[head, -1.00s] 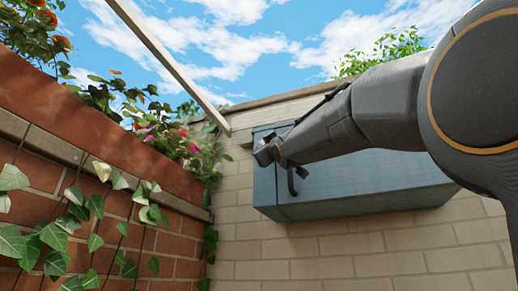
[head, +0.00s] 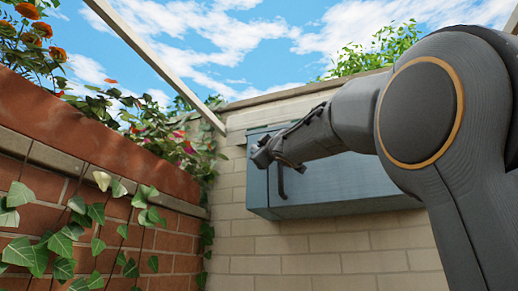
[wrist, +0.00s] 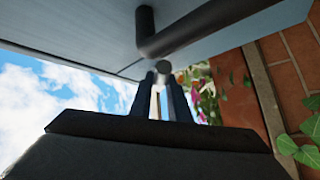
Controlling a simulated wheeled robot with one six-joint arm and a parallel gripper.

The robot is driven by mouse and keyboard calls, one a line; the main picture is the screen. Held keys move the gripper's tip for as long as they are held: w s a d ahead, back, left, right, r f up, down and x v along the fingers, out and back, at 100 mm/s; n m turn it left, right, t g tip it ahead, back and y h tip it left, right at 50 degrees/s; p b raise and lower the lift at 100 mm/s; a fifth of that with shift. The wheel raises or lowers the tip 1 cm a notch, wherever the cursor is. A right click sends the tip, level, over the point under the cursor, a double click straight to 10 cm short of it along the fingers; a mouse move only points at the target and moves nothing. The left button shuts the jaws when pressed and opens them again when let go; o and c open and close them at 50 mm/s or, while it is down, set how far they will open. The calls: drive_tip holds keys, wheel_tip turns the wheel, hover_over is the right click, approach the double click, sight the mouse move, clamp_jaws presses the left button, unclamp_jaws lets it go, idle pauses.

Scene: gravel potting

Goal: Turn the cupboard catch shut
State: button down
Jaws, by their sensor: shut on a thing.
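The blue-grey cupboard (head: 335,183) hangs on the pale brick wall, its door closed as far as I can see. A dark handle (head: 282,184) stands out from its front; it also shows large in the wrist view (wrist: 146,28). My gripper (head: 262,155) is at the cupboard's left front, beside the handle. In the wrist view my gripper (wrist: 162,82) has its two fingers close around a small round grey knob, which I take for the catch (wrist: 164,68). The catch's turned angle cannot be told, and in the head view my gripper hides it.
A red brick planter wall (head: 80,130) with ivy (head: 60,245) and flowers runs along the left. A pale beam (head: 155,60) slants overhead. The air below the cupboard, before the pale wall (head: 300,250), is clear.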

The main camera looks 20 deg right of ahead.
drive_tip(key=c, duration=1.7)
unclamp_jaws()
drive_tip(key=shift+a, duration=0.1)
drive_tip(key=shift+o, duration=0.2)
drive_tip(key=b+v, duration=0.2)
drive_tip(key=v, duration=0.5)
drive_tip(key=shift+s, duration=0.35)
drive_tip(key=shift+f, duration=0.15)
